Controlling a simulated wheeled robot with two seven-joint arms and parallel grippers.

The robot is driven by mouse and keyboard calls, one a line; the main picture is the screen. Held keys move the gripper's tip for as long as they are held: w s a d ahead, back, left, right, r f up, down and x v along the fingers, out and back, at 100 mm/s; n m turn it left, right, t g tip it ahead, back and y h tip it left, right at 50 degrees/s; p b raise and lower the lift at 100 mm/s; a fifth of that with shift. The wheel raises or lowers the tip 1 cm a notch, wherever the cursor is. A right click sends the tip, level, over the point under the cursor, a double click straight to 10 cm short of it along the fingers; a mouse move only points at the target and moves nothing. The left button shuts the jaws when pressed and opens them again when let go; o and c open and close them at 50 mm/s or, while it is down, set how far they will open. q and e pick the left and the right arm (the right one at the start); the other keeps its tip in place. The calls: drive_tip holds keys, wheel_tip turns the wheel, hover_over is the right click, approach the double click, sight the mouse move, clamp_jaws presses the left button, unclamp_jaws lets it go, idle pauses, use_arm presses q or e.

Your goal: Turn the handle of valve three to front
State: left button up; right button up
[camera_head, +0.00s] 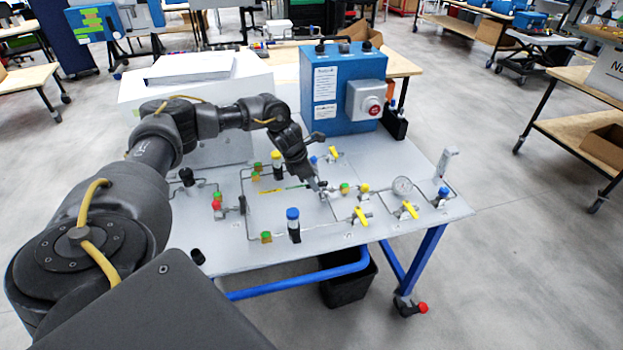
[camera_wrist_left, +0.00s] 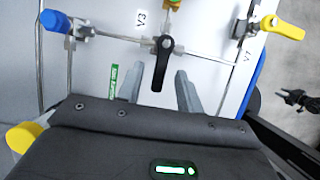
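Valve three has a black lever handle (camera_wrist_left: 162,62) beside a "V3" label on the white panel. In the wrist view the handle points down the picture, its free end between the finger tips. My left gripper (camera_wrist_left: 160,84) is open, with one finger on each side of the handle and a gap to both. In the head view my left gripper (camera_head: 315,184) reaches down over the middle of the panel (camera_head: 215,245) and largely hides valve three.
A blue-capped part (camera_head: 293,222) rises in front. A blue box with a red button (camera_head: 345,85) stands at the back.

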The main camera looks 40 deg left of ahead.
use_arm(q)
clamp_jaws()
